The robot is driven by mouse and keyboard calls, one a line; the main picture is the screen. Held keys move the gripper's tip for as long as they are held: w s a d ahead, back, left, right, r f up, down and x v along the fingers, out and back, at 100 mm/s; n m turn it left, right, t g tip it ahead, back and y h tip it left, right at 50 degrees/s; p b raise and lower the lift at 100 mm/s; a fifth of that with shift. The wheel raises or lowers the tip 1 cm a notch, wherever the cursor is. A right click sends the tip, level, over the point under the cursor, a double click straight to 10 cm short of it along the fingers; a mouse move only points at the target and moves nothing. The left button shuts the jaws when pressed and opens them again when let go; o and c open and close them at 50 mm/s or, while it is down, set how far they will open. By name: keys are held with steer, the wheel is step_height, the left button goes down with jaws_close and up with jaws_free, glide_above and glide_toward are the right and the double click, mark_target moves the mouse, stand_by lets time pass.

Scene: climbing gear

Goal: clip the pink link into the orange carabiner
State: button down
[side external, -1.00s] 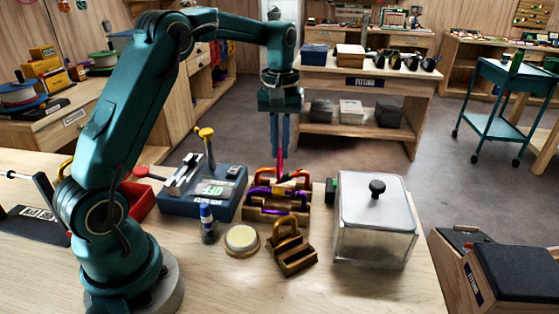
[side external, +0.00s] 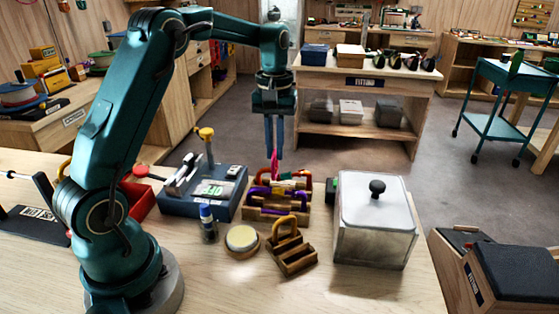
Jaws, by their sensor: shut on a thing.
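My gripper (side external: 274,152) points straight down over the wooden rack and is shut on the pink link (side external: 275,164). The link hangs upright below the fingertips, its lower end at the rack's carabiners. The orange carabiner (side external: 301,173) lies at the back of the wooden rack (side external: 262,213), partly hidden by the link and nearby pieces. A purple carabiner (side external: 295,191) lies in front of it. I cannot tell whether the link touches the orange carabiner or has passed its gate.
A clear lidded box (side external: 374,235) is to the right, a blue device (side external: 190,205) to the left. A round disc (side external: 242,238) and a blue-capped bottle (side external: 208,226) stand front left.

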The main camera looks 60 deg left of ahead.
steer(key=shift+s+a+f, duration=0.15)
steer(key=shift+s+a, duration=0.8)
stand_by(1.5)
steer(key=c, duration=0.9)
jaws_free()
steer(key=shift+o, duration=0.5)
steer(key=shift+o, duration=0.8)
steer(key=shift+r, duration=0.35)
